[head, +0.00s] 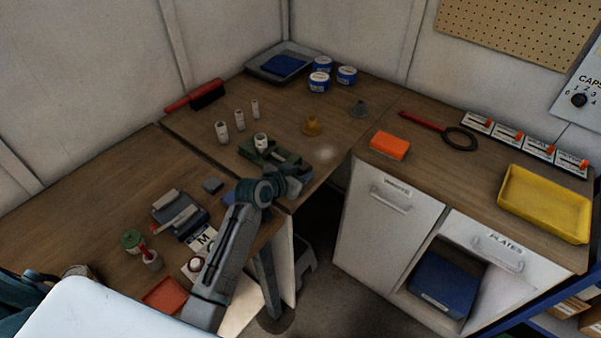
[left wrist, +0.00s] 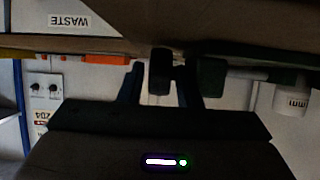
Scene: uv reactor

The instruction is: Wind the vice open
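The green vice (head: 262,152) stands at the front edge of the bench corner, with a pale cylinder (head: 260,141) upright at its jaws. My left gripper (head: 300,172) is at the vice's front right end and partly hides it. In the left wrist view, which looks upside down, my left gripper's two fingers (left wrist: 160,88) stand apart. My right gripper is not in view.
Several pale cylinders (head: 239,119) and a brass-coloured piece (head: 312,125) stand behind the vice. An orange block (head: 389,146) and a yellow tray (head: 545,204) are on the right bench.

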